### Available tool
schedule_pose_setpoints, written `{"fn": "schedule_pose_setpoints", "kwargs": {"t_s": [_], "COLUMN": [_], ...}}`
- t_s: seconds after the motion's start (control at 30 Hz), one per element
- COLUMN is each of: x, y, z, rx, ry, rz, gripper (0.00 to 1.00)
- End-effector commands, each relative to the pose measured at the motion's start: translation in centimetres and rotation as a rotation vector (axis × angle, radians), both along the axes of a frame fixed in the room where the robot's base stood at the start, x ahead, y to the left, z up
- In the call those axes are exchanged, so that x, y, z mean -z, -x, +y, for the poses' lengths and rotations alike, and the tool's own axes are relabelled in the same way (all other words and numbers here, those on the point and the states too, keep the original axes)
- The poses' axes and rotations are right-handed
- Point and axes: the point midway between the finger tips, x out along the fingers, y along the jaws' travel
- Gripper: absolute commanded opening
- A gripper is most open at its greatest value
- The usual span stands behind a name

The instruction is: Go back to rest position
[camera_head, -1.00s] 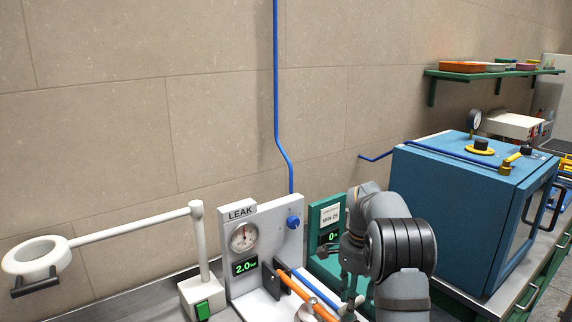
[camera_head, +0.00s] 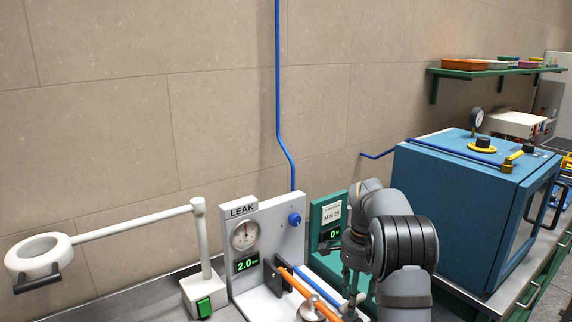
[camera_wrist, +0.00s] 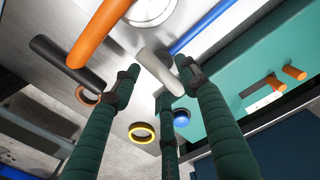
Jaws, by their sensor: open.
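My gripper (camera_head: 352,278) hangs over the bench in front of the green tester (camera_head: 328,225), left of my dark-banded arm. In the wrist view my gripper (camera_wrist: 160,88) shows several dark green segmented fingers, spread open. A short grey rod (camera_wrist: 155,68) appears between and beyond the fingertips; I cannot tell whether they touch it.
The white LEAK stand (camera_head: 265,240) with gauge, an orange rod (camera_head: 302,290) and a blue rod (camera_head: 318,286) are close left of my gripper. A ring-lamp magnifier (camera_head: 108,232) stands further left. A blue oven (camera_head: 470,215) stands right of my arm.

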Motion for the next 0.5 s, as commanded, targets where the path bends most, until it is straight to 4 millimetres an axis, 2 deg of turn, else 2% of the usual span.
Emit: {"fn": "schedule_pose_setpoints", "kwargs": {"t_s": [0.2,0.5], "x": [-4.6,-8.9], "y": [-0.2,-0.1], "z": [0.0,0.0], "rx": [-0.001,0.002], "ry": [0.001,0.0], "rz": [-0.006,-0.004], "gripper": [0.43,0.43]}}
